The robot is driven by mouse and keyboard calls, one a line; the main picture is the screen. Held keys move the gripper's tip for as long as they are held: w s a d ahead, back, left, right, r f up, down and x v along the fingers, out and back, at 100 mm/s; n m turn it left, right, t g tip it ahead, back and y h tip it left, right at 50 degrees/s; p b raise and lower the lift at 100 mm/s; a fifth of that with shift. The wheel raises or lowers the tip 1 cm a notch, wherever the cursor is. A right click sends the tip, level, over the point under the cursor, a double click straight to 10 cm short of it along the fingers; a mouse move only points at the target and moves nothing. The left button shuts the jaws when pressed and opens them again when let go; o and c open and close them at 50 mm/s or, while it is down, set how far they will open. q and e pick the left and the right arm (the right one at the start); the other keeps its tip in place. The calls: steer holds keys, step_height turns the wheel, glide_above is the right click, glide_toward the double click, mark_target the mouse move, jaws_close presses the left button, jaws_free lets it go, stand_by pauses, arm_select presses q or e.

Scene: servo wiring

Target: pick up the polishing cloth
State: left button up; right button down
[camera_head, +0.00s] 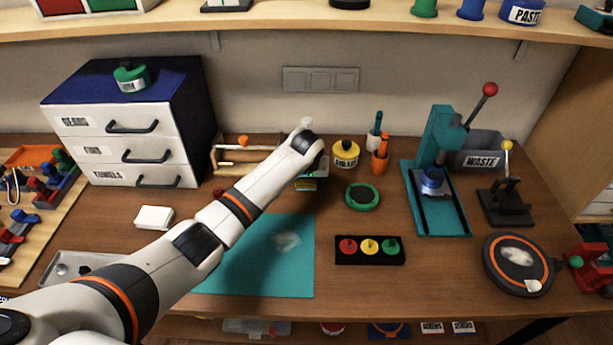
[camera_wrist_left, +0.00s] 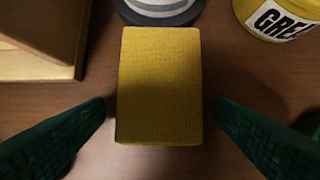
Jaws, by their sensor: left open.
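A yellow, woven-textured, block-shaped piece (camera_wrist_left: 160,88), which looks like the folded polishing cloth, lies flat on the brown table in the left wrist view. My left gripper (camera_wrist_left: 160,108) is open, with one dark green finger on each side of the yellow piece. Gaps show between the fingers and its sides, and nothing is held. In the head view my left gripper (camera_head: 318,172) is mostly hidden by my wrist, and so is most of the yellow piece. My right gripper is not in view.
A yellow grease jar (camera_head: 345,155) stands just right of my left gripper. A wooden rack (camera_head: 232,160) is to its left. A grey-white cylinder on a dark base (camera_wrist_left: 160,8) stands close behind the yellow piece. A round green-rimmed pad (camera_head: 362,196) lies nearby.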

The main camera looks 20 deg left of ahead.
arm_select(q)
steer(key=c, duration=1.1)
steer(key=shift+o, duration=0.2)
steer(key=shift+s+d+r+b, duration=0.1)
steer(key=shift+s+r+b, duration=0.1)
steer(key=shift+r+b, duration=0.15)
steer(key=r, duration=0.4)
steer(key=r+b, duration=0.1)
steer(key=r, duration=0.1)
steer(key=shift+s+d+r, duration=0.1)
steer(key=shift+s, duration=0.2)
steer(key=s+d, duration=0.1)
steer(key=s, duration=0.4)
steer(key=s+d+b, duration=0.1)
steer(key=s+d, duration=0.1)
steer(key=s, duration=0.3)
steer(key=s+d+b, duration=0.1)
steer(key=s, duration=0.4)
steer(key=shift+s+d, duration=0.25)
steer(key=shift+s, duration=0.15)
steer(key=shift+s+d+p, duration=0.2)
steer(key=shift+s+p, duration=0.1)
steer(key=shift+s, duration=0.35)
steer(key=shift+s+d+p, duration=0.15)
steer(key=shift+s+p, duration=0.1)
steer(key=shift+s, duration=0.35)
